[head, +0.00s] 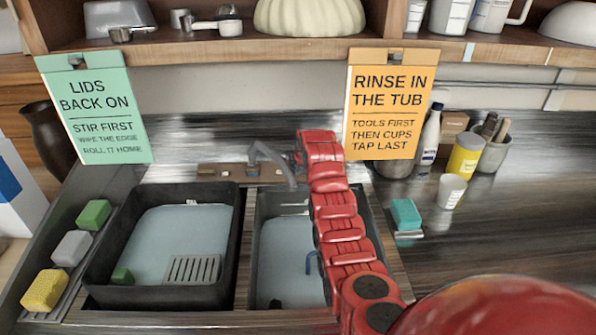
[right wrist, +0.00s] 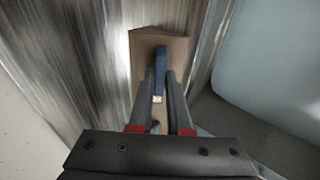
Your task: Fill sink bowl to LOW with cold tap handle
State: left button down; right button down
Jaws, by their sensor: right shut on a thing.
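The sink has a dark left tub (head: 91,275) and a right bowl (head: 252,258), partly hidden behind my right arm. Both show a pale blue-grey surface inside; I cannot read a LOW mark or tell the right bowl's water level. A grey tap spout (head: 272,155) rises from a brown plate (head: 222,172) behind them and curves over the right bowl. In the right wrist view my right gripper (right wrist: 160,88) is shut on a blue tap handle (right wrist: 161,62) on the brown plate. My left gripper is not in view.
Sponges (head: 72,248) lie left of the tub, and a teal sponge (head: 406,213) lies right of the bowl. A green sign (head: 97,110) and an orange sign (head: 388,105) hang from the shelf. A yellow container (head: 465,156) and white cup (head: 452,190) stand at right.

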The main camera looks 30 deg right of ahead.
dwell(0.3)
jog(key=c, duration=0.9)
grip_release()
jog(key=shift+f, duration=0.1)
jog(key=shift+o, duration=0.2)
